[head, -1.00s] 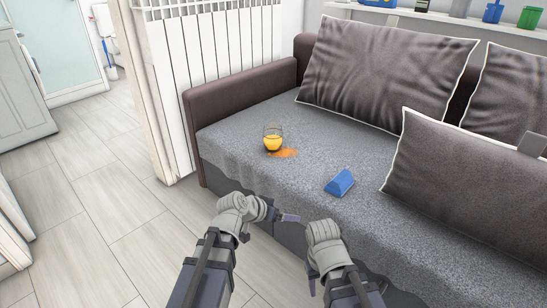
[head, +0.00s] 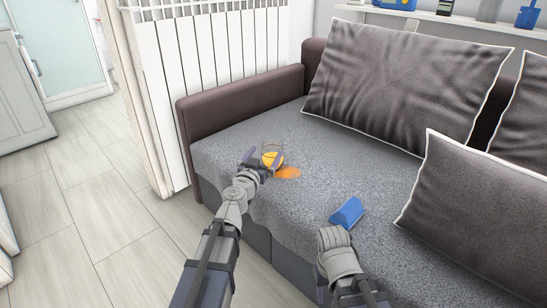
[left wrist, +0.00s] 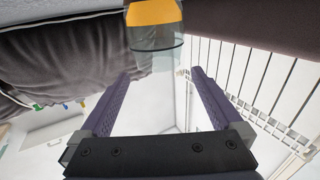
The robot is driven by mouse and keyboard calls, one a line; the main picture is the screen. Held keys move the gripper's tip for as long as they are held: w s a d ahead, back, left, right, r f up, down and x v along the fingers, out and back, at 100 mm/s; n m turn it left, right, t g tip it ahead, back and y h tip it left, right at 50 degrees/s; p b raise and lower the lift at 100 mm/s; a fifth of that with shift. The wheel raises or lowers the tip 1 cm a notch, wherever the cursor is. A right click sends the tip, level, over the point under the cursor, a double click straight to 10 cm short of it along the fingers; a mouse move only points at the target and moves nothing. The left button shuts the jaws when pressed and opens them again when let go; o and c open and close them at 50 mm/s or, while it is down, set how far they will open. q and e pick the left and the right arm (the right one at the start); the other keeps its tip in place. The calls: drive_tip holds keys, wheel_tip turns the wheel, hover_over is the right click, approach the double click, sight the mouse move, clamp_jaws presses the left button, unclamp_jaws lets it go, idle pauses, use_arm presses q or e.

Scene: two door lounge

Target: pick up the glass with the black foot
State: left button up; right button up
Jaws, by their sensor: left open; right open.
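In the left wrist view the glass (left wrist: 154,38) shows upside down at the top, at the tips of the open, empty fingers (left wrist: 160,75). I cannot tell whether they touch it. My right gripper (head: 323,292) is low in the head view, mostly hidden by its own wrist, away from the glass.
A blue block (head: 347,212) lies further right on the seat. The brown armrest (head: 245,102) and white radiator (head: 215,50) are behind. Large grey cushions (head: 405,85) fill the right side.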

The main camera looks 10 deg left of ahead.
sight(275, 140)
use_arm(q)
drive_tip(key=shift+w+d+f, duration=0.1)
drive_tip(key=shift+w+d, duration=0.1)
drive_tip(key=shift+w, duration=0.95)
drive_tip(key=shift+w+d, duration=0.15)
drive_tip(key=shift+w, duration=1.05)
drive_tip(key=shift+w+d+f, duration=0.1)
drive_tip(key=shift+w+d, duration=0.1)
drive_tip(key=shift+w, duration=0.95)
drive_tip(key=shift+c, duration=0.4)
clamp_jaws()
